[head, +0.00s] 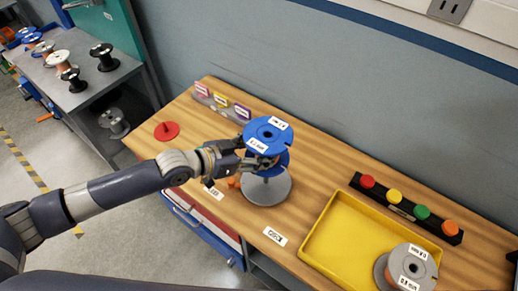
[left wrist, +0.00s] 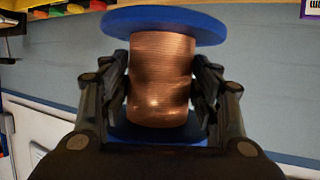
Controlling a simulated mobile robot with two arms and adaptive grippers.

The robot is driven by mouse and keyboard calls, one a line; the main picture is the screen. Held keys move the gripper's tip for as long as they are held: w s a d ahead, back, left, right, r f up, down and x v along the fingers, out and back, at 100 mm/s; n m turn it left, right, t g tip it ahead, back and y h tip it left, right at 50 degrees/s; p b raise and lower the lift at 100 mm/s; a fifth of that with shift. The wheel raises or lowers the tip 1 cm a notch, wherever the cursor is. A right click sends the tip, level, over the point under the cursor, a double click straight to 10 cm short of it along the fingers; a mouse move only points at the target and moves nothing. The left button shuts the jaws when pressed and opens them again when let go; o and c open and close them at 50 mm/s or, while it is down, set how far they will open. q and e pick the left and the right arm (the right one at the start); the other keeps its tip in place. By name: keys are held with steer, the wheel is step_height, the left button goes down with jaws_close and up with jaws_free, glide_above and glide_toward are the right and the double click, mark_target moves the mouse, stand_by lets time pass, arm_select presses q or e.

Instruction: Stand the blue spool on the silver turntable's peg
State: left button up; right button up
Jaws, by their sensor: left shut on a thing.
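The blue spool (head: 268,134) has blue flanges with white labels; its copper-coloured winding (left wrist: 162,80) fills the left wrist view. My left gripper (head: 243,158) is shut around the winding, between the two flanges, with a finger on each side in the left wrist view (left wrist: 162,95). The spool looks roughly upright. The silver turntable (head: 268,193) is a grey disc on the wooden bench, just below the spool. A gap shows between lower flange and disc, with part of the peg in it. The peg's top is hidden. My right gripper is not in view.
A red disc (head: 166,131) lies left on the bench. A yellow tray (head: 327,225) is at the right, with a grey spool (head: 411,263) at its near corner. A black strip with coloured knobs (head: 406,206) lies behind it.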

arm_select(q)
steer(key=shift+f+b, duration=1.1)
steer(key=shift+b, duration=0.05)
steer(key=shift+f, duration=0.25)
steer(key=shift+f+b, duration=0.1)
steer(key=shift+b, duration=0.25)
steer(key=shift+f+b, duration=1.25)
steer(key=shift+f, duration=0.15)
steer(key=shift+f, duration=0.1)
stand_by(0.4)
